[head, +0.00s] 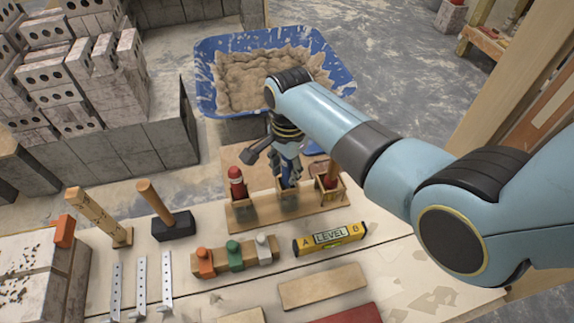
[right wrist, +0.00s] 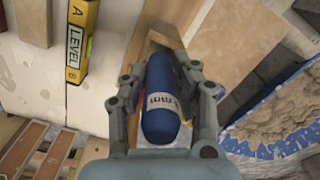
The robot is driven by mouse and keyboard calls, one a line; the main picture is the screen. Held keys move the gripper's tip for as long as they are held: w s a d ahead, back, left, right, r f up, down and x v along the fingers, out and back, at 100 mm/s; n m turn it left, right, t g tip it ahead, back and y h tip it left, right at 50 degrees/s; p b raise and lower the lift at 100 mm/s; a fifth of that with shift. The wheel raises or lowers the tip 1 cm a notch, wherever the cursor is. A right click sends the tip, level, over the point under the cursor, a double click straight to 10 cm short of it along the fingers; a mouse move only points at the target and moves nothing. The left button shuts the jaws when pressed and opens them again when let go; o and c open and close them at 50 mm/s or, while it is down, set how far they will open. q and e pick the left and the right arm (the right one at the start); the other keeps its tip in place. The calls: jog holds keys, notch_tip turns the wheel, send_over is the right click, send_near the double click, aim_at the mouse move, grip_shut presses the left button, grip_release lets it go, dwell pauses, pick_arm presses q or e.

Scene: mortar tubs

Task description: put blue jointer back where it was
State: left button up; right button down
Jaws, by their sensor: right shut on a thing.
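My right gripper (head: 284,158) is shut on the blue jointer (right wrist: 160,105), with a finger on each side of its blue handle in the right wrist view. In the head view the blue jointer (head: 289,173) is mostly hidden by the gripper, at the middle place of a wooden rack (head: 245,222). I cannot tell whether its lower end is seated in that place. A red-handled tool (head: 237,184) stands in the rack's left place. My left gripper is not in view.
A blue mortar tub (head: 207,75) stands behind the rack. In front lie a yellow level (head: 330,238) and a wooden block with orange, green and white pieces (head: 235,257). A mallet (head: 172,224) stands left. Bricks (head: 75,75) are stacked at back left.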

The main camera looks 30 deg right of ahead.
jog(key=shift+f, duration=0.55)
jog(key=shift+f+b, duration=0.35)
jog(key=shift+b, duration=0.05)
jog(key=c, duration=0.9)
grip_release()
jog(key=shift+c, duration=0.2)
notch_tip(320, 180, up, 11)
jog(key=shift+d+f, duration=0.1)
jog(key=shift+r, duration=0.55)
